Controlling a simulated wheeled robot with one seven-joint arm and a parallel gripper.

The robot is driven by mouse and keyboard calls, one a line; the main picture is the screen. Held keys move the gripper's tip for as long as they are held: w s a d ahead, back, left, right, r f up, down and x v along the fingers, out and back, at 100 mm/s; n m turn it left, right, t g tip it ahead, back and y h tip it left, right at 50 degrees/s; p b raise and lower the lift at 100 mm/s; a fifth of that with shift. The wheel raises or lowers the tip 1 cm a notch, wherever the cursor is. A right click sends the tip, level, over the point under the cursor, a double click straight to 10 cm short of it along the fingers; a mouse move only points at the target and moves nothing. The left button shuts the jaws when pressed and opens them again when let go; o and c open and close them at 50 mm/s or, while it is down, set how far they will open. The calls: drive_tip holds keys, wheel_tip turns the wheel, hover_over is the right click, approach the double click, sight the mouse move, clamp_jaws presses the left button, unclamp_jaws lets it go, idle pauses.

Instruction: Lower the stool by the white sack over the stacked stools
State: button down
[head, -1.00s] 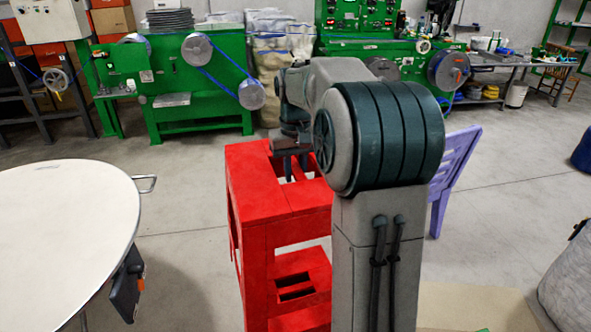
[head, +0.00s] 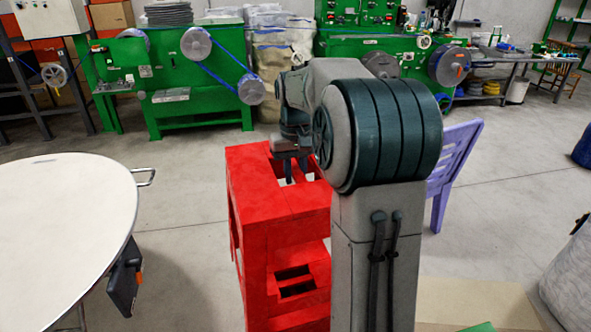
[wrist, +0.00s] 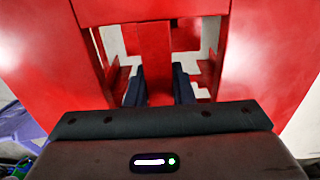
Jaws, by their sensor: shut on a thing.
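A red stool (head: 250,195) stands upright in the middle of the head view, partly hidden by my arm. My gripper (head: 290,170) reaches down into the openings in its seat. In the wrist view, my gripper's dark fingers (wrist: 160,88) are shut on the red bar (wrist: 153,50) between two seat openings. A lower red stool part (head: 300,300) with slots shows inside and below the upper seat. Whether the two touch is hidden. A pale sack (head: 570,275) is at the right edge.
A round white table (head: 65,215) stands at the left. A purple chair (head: 455,165) stands right behind my arm. Green machines (head: 200,85) and pale sacks (head: 280,60) line the back. Grey floor is open between the table and the red stool.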

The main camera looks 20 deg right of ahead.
drive_tip(key=shift+f+b, duration=1.2)
drive_tip(key=shift+f, duration=0.9)
wheel_tip(320, 180, down, 12)
drive_tip(key=b, duration=0.7)
drive_tip(key=shift+b, duration=0.35)
wheel_tip(320, 180, down, 14)
drive_tip(key=b, duration=0.8)
drive_tip(key=shift+b, duration=0.3)
idle(0.6)
idle(0.4)
